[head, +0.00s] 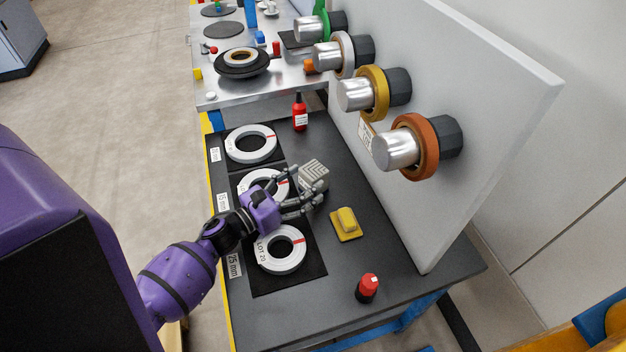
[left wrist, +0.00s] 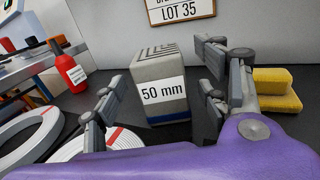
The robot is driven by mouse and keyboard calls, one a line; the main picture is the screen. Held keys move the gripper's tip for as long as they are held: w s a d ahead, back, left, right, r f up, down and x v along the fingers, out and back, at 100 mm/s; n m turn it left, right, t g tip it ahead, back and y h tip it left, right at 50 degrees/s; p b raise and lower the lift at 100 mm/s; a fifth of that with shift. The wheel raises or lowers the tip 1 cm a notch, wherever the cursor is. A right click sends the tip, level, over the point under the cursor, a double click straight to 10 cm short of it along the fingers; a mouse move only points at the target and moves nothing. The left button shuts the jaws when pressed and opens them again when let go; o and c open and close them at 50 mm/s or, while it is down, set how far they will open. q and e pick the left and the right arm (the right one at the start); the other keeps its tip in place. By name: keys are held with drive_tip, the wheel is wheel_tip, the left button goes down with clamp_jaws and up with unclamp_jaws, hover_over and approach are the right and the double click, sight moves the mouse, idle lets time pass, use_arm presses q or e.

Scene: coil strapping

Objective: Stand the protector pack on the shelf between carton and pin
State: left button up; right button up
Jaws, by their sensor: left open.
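A grey block-shaped pack (head: 314,172) with dark chevron stripes on top stands on the dark bench. In the left wrist view the pack (left wrist: 160,85) stands upright with a white "50 mm" label facing me. My left gripper (head: 306,185) is open around the near part of the pack, with one finger on each side. In the left wrist view my left gripper (left wrist: 158,102) shows gaps between the fingers and the pack. I cannot make out a shelf, carton or pin for certain. My right gripper is not in view.
White coils (head: 251,145) lie on dark mats at the left of the bench. A red bottle (head: 299,113), a yellow block (head: 346,222) and a red-capped bottle (head: 367,288) stand around the pack. A grey panel (head: 470,120) with several metal spindles rises at the right.

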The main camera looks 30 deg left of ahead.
use_arm(q)
drive_tip(key=shift+x, duration=1.2)
drive_tip(key=shift+a, duration=0.1)
drive_tip(key=c, duration=1.5)
